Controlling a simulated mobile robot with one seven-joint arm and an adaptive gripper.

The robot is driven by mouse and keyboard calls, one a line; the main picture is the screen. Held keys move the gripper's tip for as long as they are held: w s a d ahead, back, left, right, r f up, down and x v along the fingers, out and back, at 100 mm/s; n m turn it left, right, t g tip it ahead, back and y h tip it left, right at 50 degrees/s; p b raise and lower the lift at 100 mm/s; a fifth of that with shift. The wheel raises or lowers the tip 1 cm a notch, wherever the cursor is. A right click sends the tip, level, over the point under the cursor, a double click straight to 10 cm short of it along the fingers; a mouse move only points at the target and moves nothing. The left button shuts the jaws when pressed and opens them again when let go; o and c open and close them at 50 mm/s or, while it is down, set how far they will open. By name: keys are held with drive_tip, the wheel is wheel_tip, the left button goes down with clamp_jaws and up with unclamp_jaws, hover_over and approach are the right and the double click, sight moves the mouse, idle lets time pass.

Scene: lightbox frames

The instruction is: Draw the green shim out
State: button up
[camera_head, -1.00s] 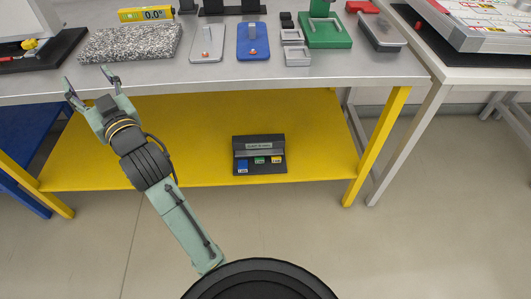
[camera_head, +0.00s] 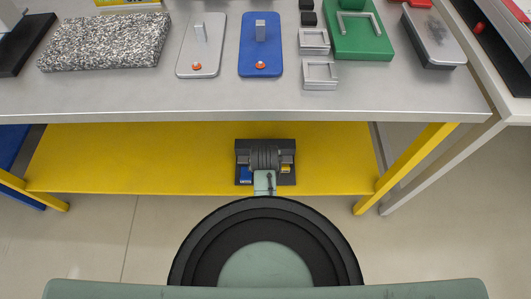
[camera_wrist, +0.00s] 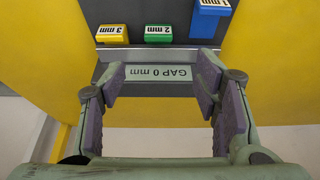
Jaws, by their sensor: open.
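The green shim (camera_wrist: 158,33), marked 2 mm, sits in the dark shim holder (camera_wrist: 145,57). In the wrist view it lies between a yellow shim (camera_wrist: 112,34), marked 3 mm, and a blue shim (camera_wrist: 210,17), marked 1 mm. My gripper (camera_wrist: 160,75) is open and empty. Its fingertips are on either side of the holder's GAP 0 mm label, below the green shim in this upside-down view. In the head view the holder (camera_head: 242,148) stands on the yellow lower shelf, and my wrist hides the green shim.
The grey bench top (camera_head: 200,98) overhangs the shelf. On it are a speckled stone block (camera_head: 105,40), a silver plate, a blue plate (camera_head: 260,55) and a green block (camera_head: 372,48). The yellow shelf (camera_head: 130,165) is clear on both sides of the holder.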

drive_tip(key=x, duration=1)
drive_tip(key=shift+s+d+f, duration=0.1)
drive_tip(key=shift+f, duration=0.4)
drive_tip(key=shift+c, duration=0.4)
clamp_jaws()
